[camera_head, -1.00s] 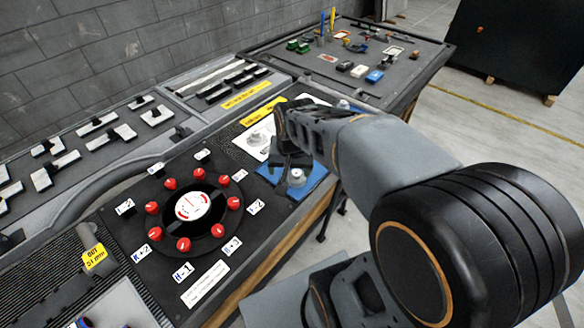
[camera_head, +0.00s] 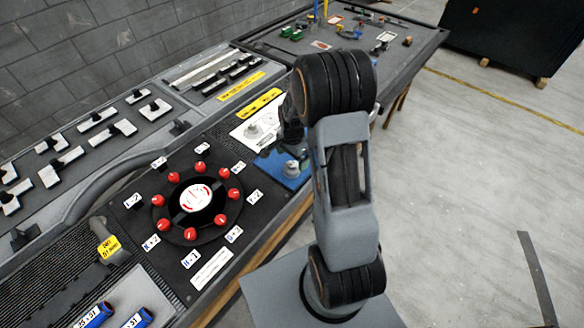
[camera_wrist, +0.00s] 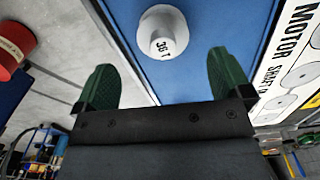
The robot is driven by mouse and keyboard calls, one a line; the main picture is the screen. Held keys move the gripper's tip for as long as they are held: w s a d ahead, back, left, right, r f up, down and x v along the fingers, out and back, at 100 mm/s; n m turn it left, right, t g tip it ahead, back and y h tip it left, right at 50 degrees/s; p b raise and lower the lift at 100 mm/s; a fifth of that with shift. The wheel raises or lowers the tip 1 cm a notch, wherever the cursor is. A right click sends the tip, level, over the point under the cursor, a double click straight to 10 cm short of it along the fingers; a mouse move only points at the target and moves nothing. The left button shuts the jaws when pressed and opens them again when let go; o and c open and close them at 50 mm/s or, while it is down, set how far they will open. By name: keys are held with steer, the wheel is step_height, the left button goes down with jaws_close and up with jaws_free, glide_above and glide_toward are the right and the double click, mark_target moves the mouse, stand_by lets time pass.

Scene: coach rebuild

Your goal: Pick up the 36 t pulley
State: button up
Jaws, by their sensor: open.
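The 36 t pulley is a pale grey stepped wheel (camera_wrist: 163,33) with dark lettering, standing on a blue mat (camera_wrist: 208,20). In the wrist view it is at top centre, just beyond my fingertips and roughly in line with the gap between them. My gripper (camera_wrist: 161,62) is open, with two green ribbed fingers and nothing between them. In the head view the pulley (camera_head: 291,167) shows small on the blue mat (camera_head: 297,183). My dark wrist is close behind it there, and my arm hides most of the gripper.
A white card marked MOTOR SHAFT (camera_wrist: 290,65) lies beside the mat. A dial with several red knobs (camera_head: 192,205) is on the bench left of the mat. A red labelled part (camera_wrist: 12,45) is at the wrist view's left edge. Open floor lies right of the bench.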

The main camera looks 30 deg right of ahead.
mark_target(292, 164)
steer(key=shift+w+f+p, duration=0.2)
steer(key=shift+f+p, duration=0.7)
steer(key=shift+f, duration=2.25)
steer(key=shift+c, duration=0.2)
steer(key=c, duration=1)
